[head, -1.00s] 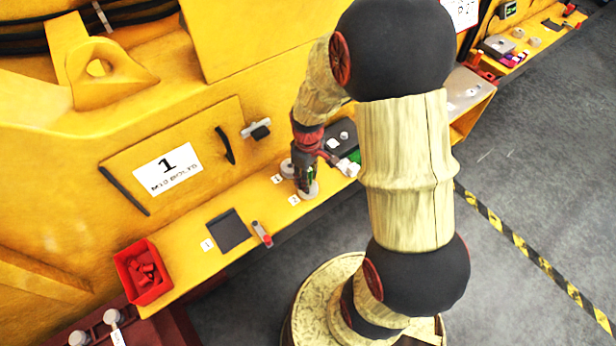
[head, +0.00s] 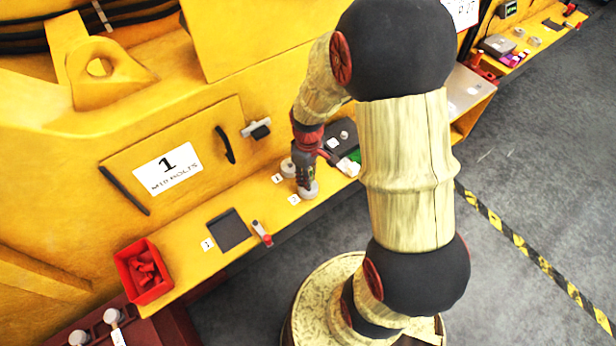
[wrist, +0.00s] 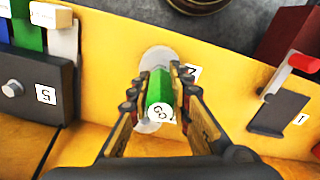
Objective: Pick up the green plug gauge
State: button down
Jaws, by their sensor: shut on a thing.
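The green plug gauge (wrist: 158,90) stands between my gripper's fingers in the wrist view, with a white round end marked "GO" facing the camera. My gripper (wrist: 163,82) is shut on it, one finger on each side. A pale grey round base (wrist: 152,60) shows under and beyond the gauge; I cannot tell whether the gauge touches it. In the head view my gripper (head: 305,182) is over the pale round base (head: 308,191) beside the label "2", and the gauge is mostly hidden by the fingers.
Another pale round piece (head: 288,167) stands close behind the gripper. A dark block (head: 342,138) with light pieces lies to the right. A dark pad (head: 230,231), a red-ended tool (head: 262,233) and a red bin (head: 145,271) are to the left on the yellow ledge.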

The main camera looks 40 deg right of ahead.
jog(key=shift+r, duration=0.6)
notch_tip(320, 180, up, 3)
jog(key=shift+s+f+p, duration=0.1)
jog(key=shift+f+p, duration=0.1)
jog(key=shift+p, duration=0.4)
jog(key=s+a+r+p, duration=0.4)
jog(key=s+r, duration=0.5)
jog(key=s, duration=0.5)
jog(key=w+d+f, duration=0.1)
jog(key=w+f, duration=0.1)
jog(key=w, duration=0.2)
jog(key=w+d+f+p, duration=0.1)
jog(key=w+f, duration=0.1)
jog(key=w, duration=0.3)
jog(key=w+d+f+p, duration=0.1)
jog(key=w+d+f, duration=0.1)
jog(key=w, duration=0.3)
jog(key=shift+w, duration=0.1)
jog(key=shift+f+b, duration=1.75)
jog(key=shift+f, duration=0.6)
jog(key=shift+f+b, duration=0.65)
jog(key=shift+f, duration=0.5)
